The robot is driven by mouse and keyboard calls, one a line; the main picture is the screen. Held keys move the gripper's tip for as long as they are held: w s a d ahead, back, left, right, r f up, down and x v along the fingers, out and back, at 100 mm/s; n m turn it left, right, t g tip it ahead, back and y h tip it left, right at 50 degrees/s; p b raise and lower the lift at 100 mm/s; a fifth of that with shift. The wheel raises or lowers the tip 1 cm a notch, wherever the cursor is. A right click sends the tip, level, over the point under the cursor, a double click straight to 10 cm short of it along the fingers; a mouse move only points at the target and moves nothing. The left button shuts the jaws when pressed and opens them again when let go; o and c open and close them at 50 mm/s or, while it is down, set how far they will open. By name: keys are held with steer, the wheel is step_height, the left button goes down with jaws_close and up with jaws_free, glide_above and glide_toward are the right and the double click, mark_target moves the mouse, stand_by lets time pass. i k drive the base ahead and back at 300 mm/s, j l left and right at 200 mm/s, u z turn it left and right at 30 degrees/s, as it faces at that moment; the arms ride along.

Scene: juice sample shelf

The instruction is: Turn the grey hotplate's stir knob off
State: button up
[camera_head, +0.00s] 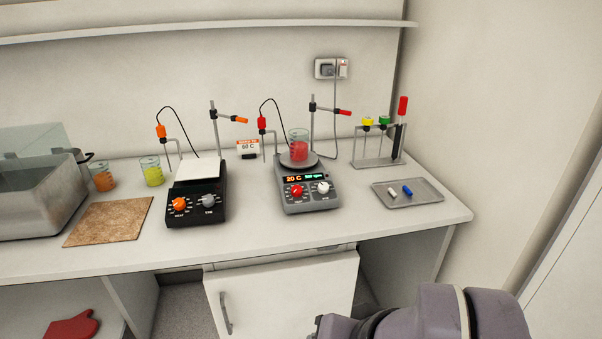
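The grey hotplate (309,203) stands on the bench right of centre, with a beaker of red liquid (299,149) on its round plate. Its front has a red knob (297,191) on the left and a white knob (323,187) on the right, the side where the black hotplate has its stir knob. Its display (304,178) is lit, with "20 C" in orange and green characters beside it. The white knob's exact setting is too small to read. My arm shows at the bottom right, below the bench edge; my gripper's fingers are not in view.
A black hotplate (194,217) with orange and grey knobs stands to the left. A metal tray (425,190) with two small bars lies to the right, with a rack (372,162) behind. Clear bench lies before the grey hotplate. A cabinet door (285,296) is below.

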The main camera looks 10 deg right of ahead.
mark_target(322, 187)
steer(key=i+l, duration=0.25)
steer(key=i, duration=0.25)
steer(key=i+l, duration=0.2)
steer(key=i, duration=0.35)
